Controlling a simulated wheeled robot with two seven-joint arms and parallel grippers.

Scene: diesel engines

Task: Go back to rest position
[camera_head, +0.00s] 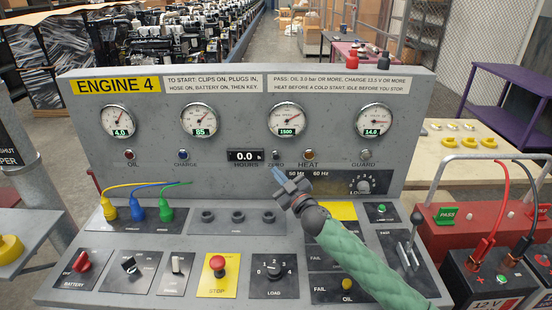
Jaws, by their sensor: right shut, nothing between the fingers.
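My right gripper (283,181) is shut and empty. It is raised in front of the control panel, below the ZERO and HEAT labels and right of the hours display (246,155). My green-sleeved right arm comes in from the lower right and hides part of the FAIL and OIL area. The grey ENGINE 4 console (80,135) fills the middle of the view. My left gripper is not in view. I cannot tell whether the right fingertips touch the panel face.
Yellow, blue and green plugs (137,209) sit at the console's left. A red stop button (217,263), load knob (274,271) and lever (408,250) stand on the desk. A battery (490,280) with red and black clips is at the right. Engines line the back left.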

